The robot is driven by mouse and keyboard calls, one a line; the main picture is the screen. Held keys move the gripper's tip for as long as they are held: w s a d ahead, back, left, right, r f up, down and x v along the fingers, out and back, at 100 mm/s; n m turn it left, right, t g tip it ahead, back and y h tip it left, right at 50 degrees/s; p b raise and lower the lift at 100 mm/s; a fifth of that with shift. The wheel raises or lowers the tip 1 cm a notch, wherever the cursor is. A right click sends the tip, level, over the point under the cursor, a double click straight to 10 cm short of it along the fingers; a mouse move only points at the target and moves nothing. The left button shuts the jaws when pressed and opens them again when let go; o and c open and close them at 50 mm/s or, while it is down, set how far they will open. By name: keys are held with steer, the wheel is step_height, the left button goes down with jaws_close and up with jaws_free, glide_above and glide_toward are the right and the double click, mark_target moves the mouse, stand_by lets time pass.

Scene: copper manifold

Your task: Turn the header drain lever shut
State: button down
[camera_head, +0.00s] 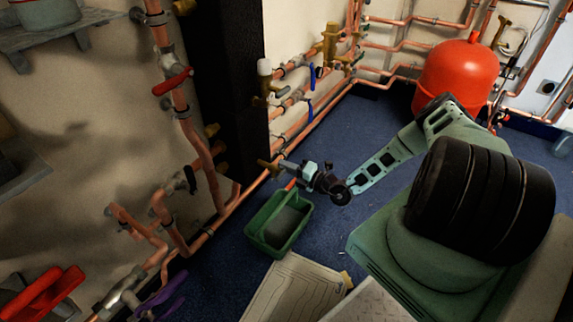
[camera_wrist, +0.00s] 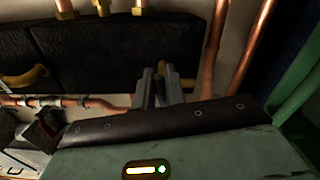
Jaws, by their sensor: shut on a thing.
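My gripper (camera_head: 287,166) reaches left, low beside the wall pipes, at a small brass fitting (camera_head: 268,165) on the pipe run. In the wrist view the two grey fingers (camera_wrist: 160,88) stand close together, shut on a brass-coloured lever (camera_wrist: 187,83). Its end shows just right of the fingers, and another bit shows above them. It looks like the header drain lever. Most of it is hidden by the fingers, so its angle to the pipe cannot be told.
A green tool carrier (camera_head: 263,236) stands on the blue floor below my gripper. A red lever (camera_head: 172,81) sits on the left wall's pipe. Blue levers (camera_head: 310,108) are on the back pipes, near a red tank (camera_head: 458,75). In the wrist view, a yellow handle (camera_wrist: 25,79) crosses a dark block.

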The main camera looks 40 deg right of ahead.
steer(key=shift+s+f+m, duration=0.1)
steer(key=shift+f+m, duration=0.15)
steer(key=shift+m, duration=0.45)
steer(key=shift+f+m, duration=0.2)
steer(key=shift+m, duration=0.5)
steer(key=c, duration=1.5)
jaws_free()
steer(key=shift+o, duration=0.2)
steer(key=shift+s+d, duration=0.2)
steer(key=shift+s, duration=0.05)
steer(key=p+v, duration=0.3)
steer(key=v, duration=1.4)
steer(key=shift+w+a, duration=0.1)
